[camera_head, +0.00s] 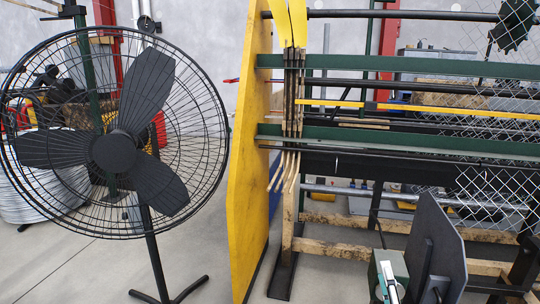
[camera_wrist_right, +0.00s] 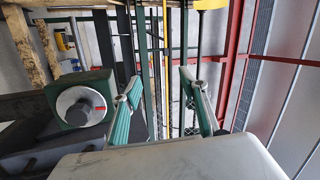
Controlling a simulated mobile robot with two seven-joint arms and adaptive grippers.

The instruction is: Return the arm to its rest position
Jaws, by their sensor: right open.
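My right gripper (camera_wrist_right: 160,85) shows in the right wrist view with its two fingers with green pads spread apart. Nothing is between them except the distant background. In the head view, part of the right gripper (camera_head: 388,283) shows at the bottom, right of centre, in front of a small green box (camera_head: 398,260). That box, with a round dial and red mark, also shows just left of the fingers in the wrist view (camera_wrist_right: 80,88). Whether the gripper touches it, I cannot tell. My left gripper is not in view.
A black caged fan (camera_head: 113,150) stands at the left. The chainlink weaving machine, with a yellow side panel (camera_head: 248,160) and green rails (camera_head: 400,68), fills the right. Wire mesh (camera_head: 490,200) hangs at the far right. Bare floor (camera_head: 220,270) shows between fan and machine.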

